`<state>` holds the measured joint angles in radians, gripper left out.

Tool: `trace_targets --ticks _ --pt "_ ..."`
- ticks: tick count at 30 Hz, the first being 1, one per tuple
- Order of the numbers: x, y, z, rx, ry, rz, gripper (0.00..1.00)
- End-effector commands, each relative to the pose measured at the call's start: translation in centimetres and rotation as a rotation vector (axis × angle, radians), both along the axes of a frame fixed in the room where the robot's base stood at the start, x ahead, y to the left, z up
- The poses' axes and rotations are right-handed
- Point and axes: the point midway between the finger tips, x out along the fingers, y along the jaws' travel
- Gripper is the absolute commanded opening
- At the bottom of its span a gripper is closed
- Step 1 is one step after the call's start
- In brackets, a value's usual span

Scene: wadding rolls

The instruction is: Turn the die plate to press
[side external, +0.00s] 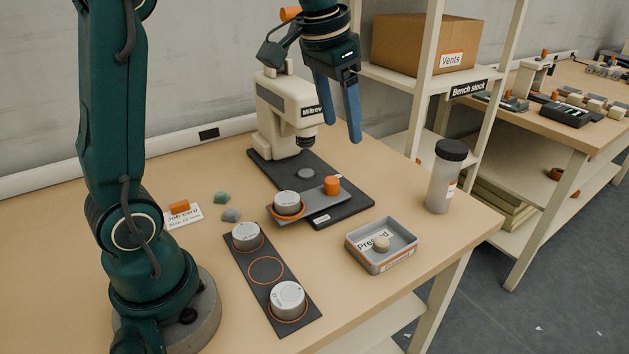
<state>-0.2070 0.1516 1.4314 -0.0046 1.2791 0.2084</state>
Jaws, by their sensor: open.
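The cream press (285,105) stands at the back of the bench on a dark base (350,202). A grey round seat (306,173) lies on the base below its head. The grey die plate (316,199) lies across the front of the base, its left end towards the bench's middle. It bears an orange knob (332,184) near its right end. A silver round die (288,203) sits in an orange ring on its left end. My gripper (342,132) has blue fingers, apart and empty, pointing down. It hangs above the knob and right of the press head, touching nothing.
A dark strip (267,288) holds two silver dies (246,235) at its ends and an empty orange ring between. A "Pressed" tray (382,262) holds a small pale roll. A black-capped bottle (446,180) stands right. A job card (183,216) and two small lumps lie left.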

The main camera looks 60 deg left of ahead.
Motion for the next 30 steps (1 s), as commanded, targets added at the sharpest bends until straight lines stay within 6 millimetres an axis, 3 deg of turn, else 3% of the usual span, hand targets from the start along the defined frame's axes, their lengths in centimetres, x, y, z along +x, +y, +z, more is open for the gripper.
trace_targets --ticks 6,12,20,30 --pt "4.1 4.2 -4.7 -0.025 0.117 0.062 0.69" --pt "5.4 7.1 -9.7 -0.055 0.206 0.121 0.69" --pt "4.7 8.2 -13.2 -0.083 0.275 0.155 0.69" --pt "4.7 8.2 -17.1 -0.083 0.273 0.154 0.69"
